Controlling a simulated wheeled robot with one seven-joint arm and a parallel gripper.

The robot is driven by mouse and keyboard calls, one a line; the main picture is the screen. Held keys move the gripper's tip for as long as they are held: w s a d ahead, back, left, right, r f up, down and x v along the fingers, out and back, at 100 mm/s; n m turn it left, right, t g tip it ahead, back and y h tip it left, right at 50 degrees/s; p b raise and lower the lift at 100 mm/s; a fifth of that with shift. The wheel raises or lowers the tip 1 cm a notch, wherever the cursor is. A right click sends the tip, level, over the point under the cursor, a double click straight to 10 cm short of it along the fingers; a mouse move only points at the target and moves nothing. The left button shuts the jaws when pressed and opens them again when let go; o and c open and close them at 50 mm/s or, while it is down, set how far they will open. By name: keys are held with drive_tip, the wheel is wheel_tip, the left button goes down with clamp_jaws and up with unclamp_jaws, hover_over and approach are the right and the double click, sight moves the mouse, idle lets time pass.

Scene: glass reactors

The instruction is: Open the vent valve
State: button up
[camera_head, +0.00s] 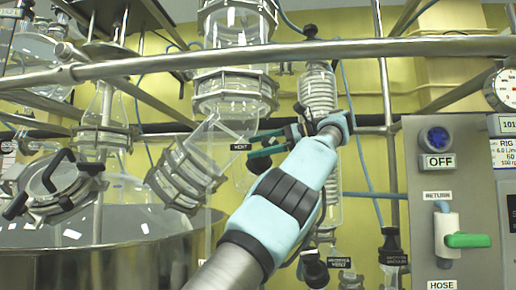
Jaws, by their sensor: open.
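A small black tag reading VENT (240,147) hangs in the middle of the view, beside the glass column. My light-blue arm reaches up from the bottom centre and bends at a wrist near the coiled glass condenser. My gripper (252,148) points left from there, its two dark green fingers apart at the right edge of the tag. The gap between the fingers looks empty. The vent valve's handle is not clearly seen; the fingers and arm may hide it. I cannot tell whether the fingers touch anything.
A steel rail (300,50) crosses above my gripper. Glass flanges (187,172) stand close on the left, and the coiled condenser (318,92) is behind the wrist. A grey control panel (448,190) with a green-handled valve (466,240) is at right. A steel vessel (110,262) fills the lower left.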

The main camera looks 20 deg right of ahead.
drive_tip(key=shift+w+a+r+m, duration=0.1)
drive_tip(key=shift+a+m, duration=0.1)
drive_tip(key=shift+m, duration=0.1)
drive_tip(key=shift+t, duration=0.3)
